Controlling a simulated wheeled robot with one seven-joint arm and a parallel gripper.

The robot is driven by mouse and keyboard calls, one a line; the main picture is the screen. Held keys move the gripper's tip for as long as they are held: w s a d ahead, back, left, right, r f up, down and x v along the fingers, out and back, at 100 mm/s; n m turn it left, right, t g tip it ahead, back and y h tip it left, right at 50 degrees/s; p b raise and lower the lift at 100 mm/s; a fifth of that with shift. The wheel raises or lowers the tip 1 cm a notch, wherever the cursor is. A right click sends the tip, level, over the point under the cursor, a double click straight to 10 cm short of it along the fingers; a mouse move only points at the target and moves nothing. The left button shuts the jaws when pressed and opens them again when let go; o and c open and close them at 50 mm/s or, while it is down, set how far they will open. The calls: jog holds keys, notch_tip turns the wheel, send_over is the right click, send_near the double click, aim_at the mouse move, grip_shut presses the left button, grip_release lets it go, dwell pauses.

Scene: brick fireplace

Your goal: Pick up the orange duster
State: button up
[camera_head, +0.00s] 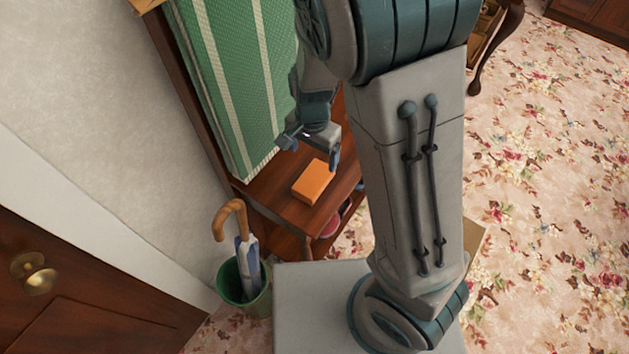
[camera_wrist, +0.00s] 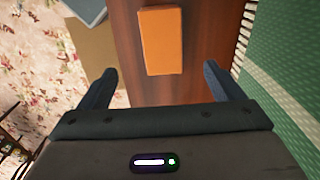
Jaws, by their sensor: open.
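The orange duster (camera_head: 313,182) is a flat-topped orange block lying on the end of a brown wooden bench (camera_head: 285,201). It also shows in the wrist view (camera_wrist: 162,41), at top centre on the dark wood. My gripper (camera_head: 309,153) hangs above the bench, just behind the duster in the head view. In the wrist view its two fingers (camera_wrist: 160,82) are spread wide and nothing is between them. The duster lies beyond the fingertips, roughly centred between them. I see no contact between gripper and duster.
A green striped cushion (camera_head: 235,75) lies along the bench beside the duster. A green bin (camera_head: 243,283) with an umbrella (camera_head: 246,255) stands at the bench's near end. A wall and a brown door (camera_head: 80,300) are on the left. Open floral carpet (camera_head: 550,180) lies to the right.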

jog(key=b, duration=0.1)
send_over(314, 177)
jog(key=f, duration=0.5)
jog(key=s+f, duration=0.1)
jog(key=f, duration=0.1)
jog(key=shift+a+f, duration=0.1)
jog(key=shift+f, duration=0.2)
jog(key=f, duration=0.2)
jog(key=w+f, duration=0.1)
jog(key=f, duration=0.1)
jog(key=shift+b, duration=0.3)
jog(key=shift+f, duration=0.6)
jog(key=c, duration=1.1)
